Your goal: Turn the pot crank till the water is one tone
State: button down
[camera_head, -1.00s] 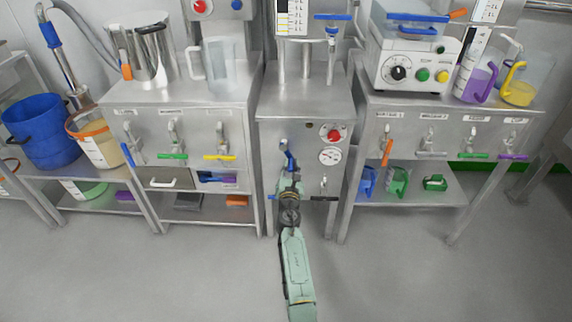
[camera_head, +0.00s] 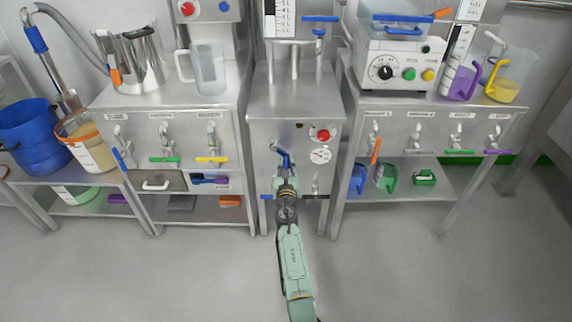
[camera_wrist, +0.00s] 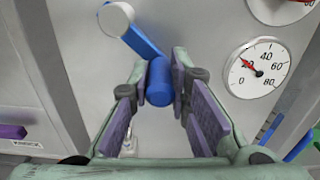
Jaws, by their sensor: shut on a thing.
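The crank on the front of the middle steel cabinet has a pale hub (camera_wrist: 116,18) and a blue arm (camera_head: 283,157). Its blue grip (camera_wrist: 159,84) stands out toward me in the wrist view. My gripper (camera_wrist: 163,100) is around this grip, with purple-padded fingers on both sides, and is shut on it. In the head view my gripper (camera_head: 286,181) is at the cabinet front, just below the crank's hub. No water that I can tie to this crank shows clearly.
A round gauge (camera_wrist: 258,68) and a red knob (camera_head: 323,135) are right of the crank. Taps line the side cabinets. A steel pot (camera_head: 142,57) and clear jug (camera_head: 209,68) stand left; purple (camera_head: 461,84) and yellow (camera_head: 503,89) jugs stand right. The floor in front is clear.

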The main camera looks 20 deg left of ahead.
jog(key=shift+d, duration=0.2)
jog(key=c, duration=1.7)
grip_release()
jog(key=shift+o, duration=1.1)
jog(key=shift+a, duration=0.1)
jog(key=v, duration=0.7)
jog(key=shift+s, duration=0.25)
jog(key=shift+r, duration=0.1)
